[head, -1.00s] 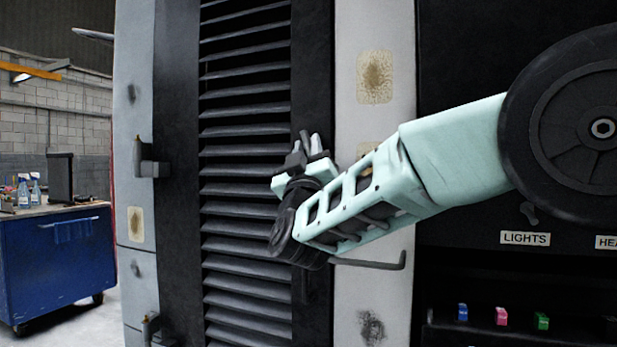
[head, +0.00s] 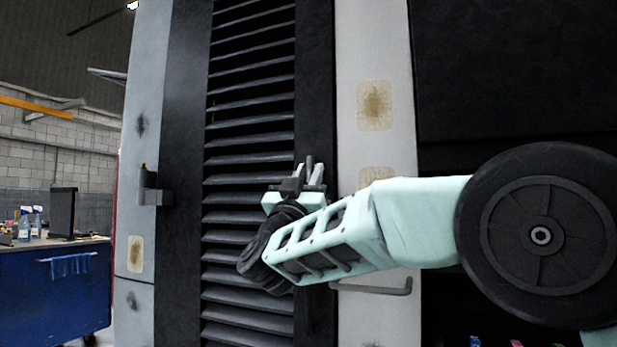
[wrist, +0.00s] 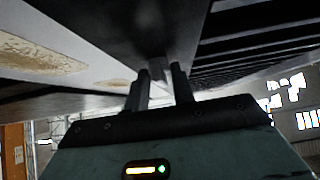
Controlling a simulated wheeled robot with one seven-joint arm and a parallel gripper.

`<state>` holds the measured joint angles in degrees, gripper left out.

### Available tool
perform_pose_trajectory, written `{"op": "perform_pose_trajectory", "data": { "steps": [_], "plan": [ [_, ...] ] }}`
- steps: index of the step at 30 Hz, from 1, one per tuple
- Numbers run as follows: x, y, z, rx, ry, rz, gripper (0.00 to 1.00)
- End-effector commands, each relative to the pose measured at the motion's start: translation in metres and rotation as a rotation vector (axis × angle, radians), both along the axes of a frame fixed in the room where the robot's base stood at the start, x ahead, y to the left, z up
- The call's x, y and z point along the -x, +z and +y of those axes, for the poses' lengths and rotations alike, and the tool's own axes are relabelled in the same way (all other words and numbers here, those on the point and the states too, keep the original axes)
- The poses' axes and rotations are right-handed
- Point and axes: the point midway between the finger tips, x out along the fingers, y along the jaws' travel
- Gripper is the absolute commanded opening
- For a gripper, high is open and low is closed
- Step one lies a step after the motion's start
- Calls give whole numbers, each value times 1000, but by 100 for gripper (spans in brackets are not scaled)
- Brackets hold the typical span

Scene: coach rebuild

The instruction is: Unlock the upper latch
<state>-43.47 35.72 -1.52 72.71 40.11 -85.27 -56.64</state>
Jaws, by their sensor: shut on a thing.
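The upper latch (head: 310,164) is a small dark, upright piece on the black frame strip at the right edge of the louvred panel (head: 250,130). In the wrist view, the latch shows as a grey piece (wrist: 157,70) between the two dark fingertips of my gripper (wrist: 160,78). My fingers and hand hide most of the latch, so its exact turn cannot be told.
A dark hinge-like bracket (head: 152,190) sticks out left of the louvres. A dark bar handle (head: 385,288) juts from the pale post (head: 372,40), below my forearm. A blue workbench (head: 55,285) with bottles stands far left.

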Motion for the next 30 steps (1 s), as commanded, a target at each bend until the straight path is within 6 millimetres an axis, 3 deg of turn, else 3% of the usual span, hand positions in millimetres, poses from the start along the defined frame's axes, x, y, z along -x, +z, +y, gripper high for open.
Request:
{"op": "perform_pose_trajectory", "data": {
  "steps": [4,5,6,19,30],
  "plan": [
    [0,-1,0,0,-1,1,2],
    [0,-1,0,0,-1,1,33],
    [0,-1,0,0,-1,1,44],
    [6,-7,3,1,1,1,45],
    [57,-63,23,4,3,2,45]
  ]
}}
